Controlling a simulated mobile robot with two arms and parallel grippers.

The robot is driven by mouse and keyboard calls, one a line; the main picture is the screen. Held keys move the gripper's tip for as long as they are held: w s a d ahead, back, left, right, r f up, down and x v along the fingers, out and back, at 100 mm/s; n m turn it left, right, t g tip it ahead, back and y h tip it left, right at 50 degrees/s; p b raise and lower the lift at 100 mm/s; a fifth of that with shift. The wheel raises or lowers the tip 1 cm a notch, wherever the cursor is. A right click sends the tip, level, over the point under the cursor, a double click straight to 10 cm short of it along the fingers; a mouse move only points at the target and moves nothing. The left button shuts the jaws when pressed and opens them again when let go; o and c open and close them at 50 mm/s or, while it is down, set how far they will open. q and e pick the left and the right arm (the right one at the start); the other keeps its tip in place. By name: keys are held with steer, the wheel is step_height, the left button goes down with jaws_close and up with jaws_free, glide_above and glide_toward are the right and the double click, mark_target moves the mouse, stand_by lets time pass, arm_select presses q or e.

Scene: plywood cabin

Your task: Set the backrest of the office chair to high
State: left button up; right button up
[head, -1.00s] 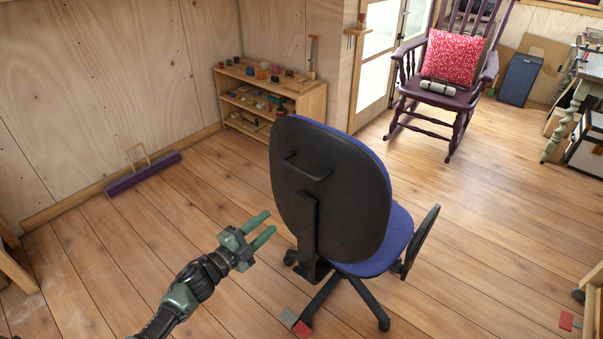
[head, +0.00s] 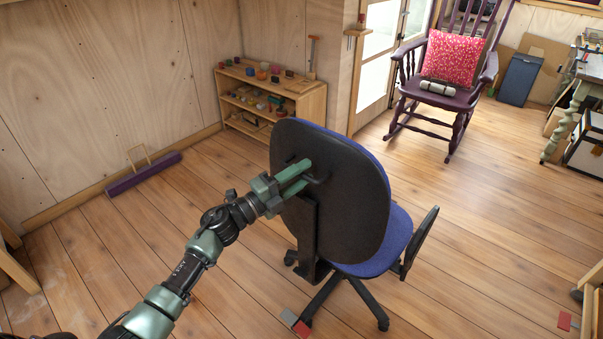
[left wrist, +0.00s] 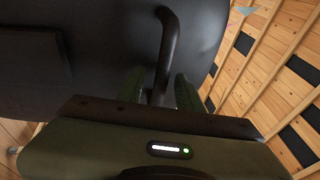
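The office chair has a black backrest shell (head: 345,215) facing me, a blue seat (head: 395,240) and a dark upright bar (head: 308,245) below the shell. A black loop handle (head: 318,180) sits on the back of the shell and also shows in the left wrist view (left wrist: 168,50). My left gripper (head: 305,172) is at this handle, its green fingers partly covering it. In the left wrist view the handle's bar passes between the two fingers (left wrist: 158,92), with gaps visible beside it, so the gripper is open around it. My right gripper is out of view.
A low shelf (head: 312,105) with small items stands behind the chair. A purple rocking chair (head: 435,98) with a pink cushion is at the upper right. A purple bar-like object (head: 145,175) lies by the left wall. The floor around the chair is mostly clear.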

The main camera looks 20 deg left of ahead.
arm_select(q)
jaws_close()
stand_by(1.4)
